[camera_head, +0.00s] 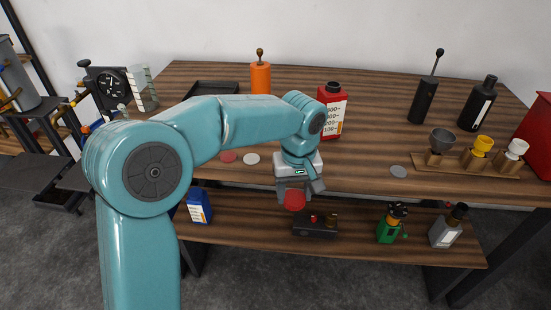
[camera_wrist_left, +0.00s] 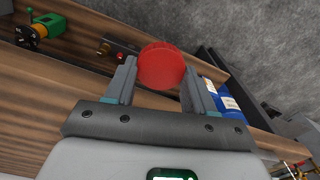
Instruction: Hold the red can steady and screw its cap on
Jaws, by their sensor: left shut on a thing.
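The red can (camera_head: 331,118) stands upright on the table, with a white scale label and a dark neck on top. My left gripper (camera_head: 296,193) is in front of the can and lower in the picture, past the table's front edge. It is shut on a round red cap (camera_head: 294,200), which also shows between the two fingers in the left wrist view (camera_wrist_left: 162,66). The cap is apart from the can. My right gripper is not in view, and nothing holds the can.
A red disc (camera_head: 227,157), a white disc (camera_head: 251,158) and a grey disc (camera_head: 398,171) lie near the table's front edge. An orange bottle (camera_head: 260,78) stands behind. A wooden rack (camera_head: 460,169) with funnels is at right. A lower shelf (camera_head: 260,232) holds several items.

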